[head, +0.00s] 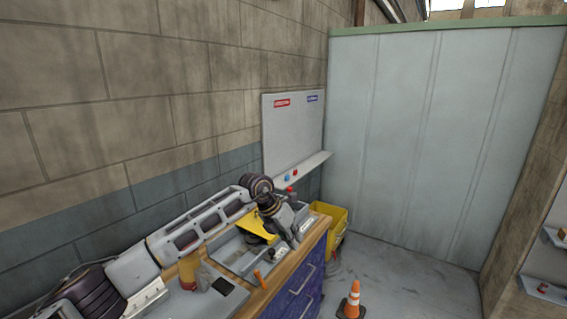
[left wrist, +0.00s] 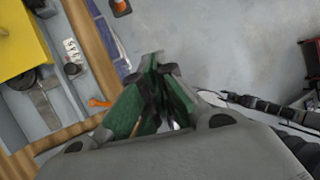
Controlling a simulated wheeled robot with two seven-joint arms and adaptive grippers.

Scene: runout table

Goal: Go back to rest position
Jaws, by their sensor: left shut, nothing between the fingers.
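My left arm reaches in from the lower left over the workbench in the head view. My left gripper (head: 296,238) hangs over the bench's far right end, pointing down. In the left wrist view its green-sided fingers (left wrist: 154,58) come together at the tips, with nothing between them. The fingers show against the grey floor, beside the wooden bench edge (left wrist: 92,40). My right gripper is not seen in the head view. A dark jointed part at the right of the left wrist view is too unclear to name.
A grey tray with a yellow piece (head: 258,222) lies on the bench, near a small orange item (head: 257,279). Blue drawers (head: 298,292) sit below. A yellow bin (head: 328,214) stands beyond the bench. A traffic cone (head: 352,302) stands on the floor. A whiteboard (head: 292,135) hangs behind.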

